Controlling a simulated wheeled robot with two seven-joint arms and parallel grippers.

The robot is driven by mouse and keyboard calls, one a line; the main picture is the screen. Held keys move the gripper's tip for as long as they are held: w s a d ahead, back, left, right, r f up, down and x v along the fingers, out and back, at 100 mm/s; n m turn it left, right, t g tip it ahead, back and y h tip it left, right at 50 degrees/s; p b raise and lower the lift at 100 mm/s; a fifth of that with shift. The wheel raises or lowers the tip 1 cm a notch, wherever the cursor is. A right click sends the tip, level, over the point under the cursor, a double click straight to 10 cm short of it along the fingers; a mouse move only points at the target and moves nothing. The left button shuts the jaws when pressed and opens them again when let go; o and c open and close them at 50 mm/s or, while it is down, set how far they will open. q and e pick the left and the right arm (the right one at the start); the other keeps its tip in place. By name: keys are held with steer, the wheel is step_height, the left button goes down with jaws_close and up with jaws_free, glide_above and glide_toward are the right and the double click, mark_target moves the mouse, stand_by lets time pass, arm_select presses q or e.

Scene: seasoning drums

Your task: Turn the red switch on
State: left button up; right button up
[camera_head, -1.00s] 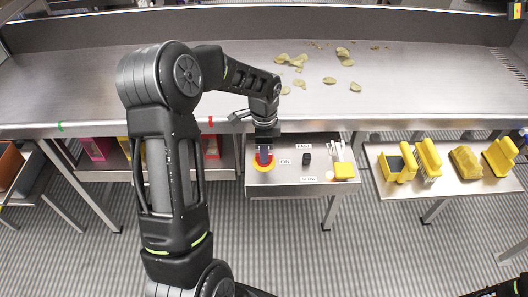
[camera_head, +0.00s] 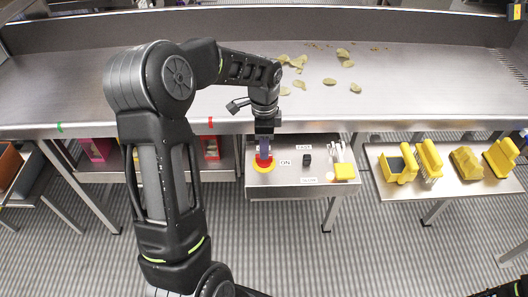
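The red switch (camera_head: 263,164) sits on a yellow round base at the left end of a small metal panel (camera_head: 290,187). An "ON" label (camera_head: 285,162) is just right of it. My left gripper (camera_head: 264,153) points down over the red switch and covers part of it. Its fingertips are at or just above the switch; I cannot tell whether they touch it, or how far apart they are. Of my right arm, only a dark part shows at the lower right edge; its gripper is not in view.
Potato chips (camera_head: 330,81) lie on the long metal table (camera_head: 60,85) behind. Yellow scoops and brushes (camera_head: 429,160) stand on a side table at right.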

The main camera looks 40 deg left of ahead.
arm_select(q)
steer(key=shift+r, duration=2)
